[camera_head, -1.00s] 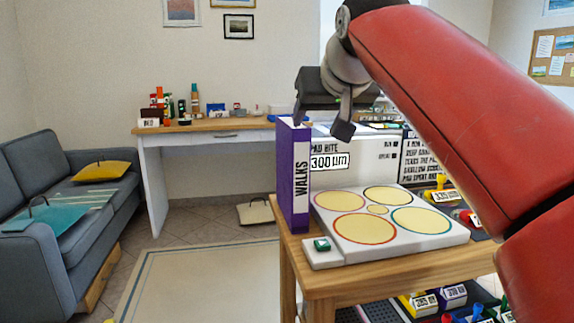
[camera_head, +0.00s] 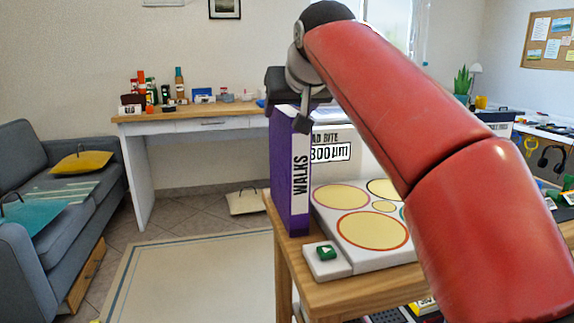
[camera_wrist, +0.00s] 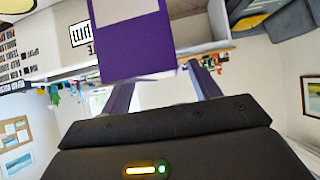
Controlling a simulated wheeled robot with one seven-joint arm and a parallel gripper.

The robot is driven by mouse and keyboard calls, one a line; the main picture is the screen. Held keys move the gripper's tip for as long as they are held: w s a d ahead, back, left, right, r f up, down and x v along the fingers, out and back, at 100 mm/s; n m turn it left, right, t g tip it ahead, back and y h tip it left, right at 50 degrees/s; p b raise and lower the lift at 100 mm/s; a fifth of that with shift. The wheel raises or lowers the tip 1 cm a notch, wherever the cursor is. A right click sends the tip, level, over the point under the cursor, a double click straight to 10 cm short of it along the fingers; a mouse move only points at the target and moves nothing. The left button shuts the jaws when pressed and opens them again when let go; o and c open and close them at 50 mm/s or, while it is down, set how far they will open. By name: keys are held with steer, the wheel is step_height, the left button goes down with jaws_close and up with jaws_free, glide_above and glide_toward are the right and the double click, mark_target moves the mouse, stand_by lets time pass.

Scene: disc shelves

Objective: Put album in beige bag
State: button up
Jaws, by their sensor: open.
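The purple album (camera_head: 291,170) with "WALKS" on its spine stands upright at the left edge of the wooden table (camera_head: 362,288), beside a white board with colored circles. My gripper (camera_head: 292,114) is open at the album's top edge. In the wrist view, the album (camera_wrist: 136,45) shows between and beyond the two fingers of my gripper (camera_wrist: 162,88); whether they touch it I cannot tell.
A grey sofa (camera_head: 70,180) at left holds a yellow bag (camera_head: 80,162) and a teal bag (camera_head: 32,218). The white board (camera_head: 350,205) with circles and a green-button box (camera_head: 326,253) sit close to the album. A pale rug (camera_head: 200,280) covers open floor between sofa and table.

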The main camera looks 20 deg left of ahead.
steer(key=shift+w+a+f, duration=0.25)
steer(key=shift+w+f, duration=0.1)
steer(key=shift+w, duration=0.15)
steer(key=shift+c, duration=0.4)
jaws_close()
steer(key=shift+r, duration=0.2)
